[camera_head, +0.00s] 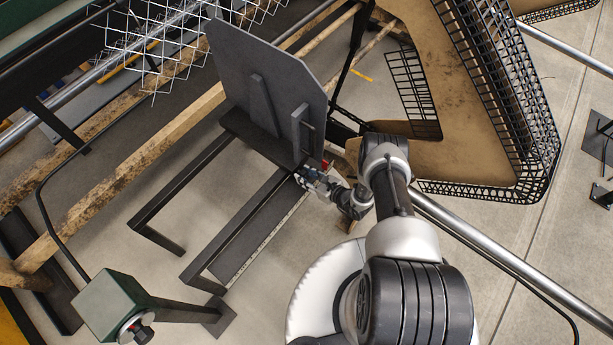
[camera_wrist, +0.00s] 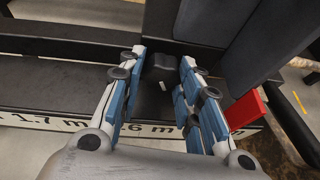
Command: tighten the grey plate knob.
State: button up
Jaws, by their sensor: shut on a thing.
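The large grey plate (camera_head: 262,75) stands upright on a dark rail frame (camera_head: 240,215) in the head view. In the wrist view, the dark knob (camera_wrist: 163,63) with a small white mark sits low beside the upright grey parts, between my fingertips. My gripper (camera_wrist: 160,72) has blue-padded fingers, one on each side of the knob, and is shut on it. In the head view my gripper (camera_head: 306,177) is at the plate's lower right foot, and the knob is hidden there.
A red piece (camera_wrist: 245,109) sits close to the right finger. A measuring scale (camera_wrist: 60,123) runs along the rail. A green box on a post (camera_head: 112,303), a wire mesh (camera_head: 150,45) and a tan panel with a black cage edge (camera_head: 480,110) stand around. Some floor is clear.

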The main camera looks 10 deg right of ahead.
jog(key=shift+w+d+m+g+y, duration=0.1)
jog(key=shift+m+g+y, duration=0.45)
jog(key=shift+m, duration=0.35)
jog(key=o, duration=1)
jog(key=shift+o, duration=0.2)
jog(key=v, duration=1.2)
jog(key=shift+f, duration=0.1)
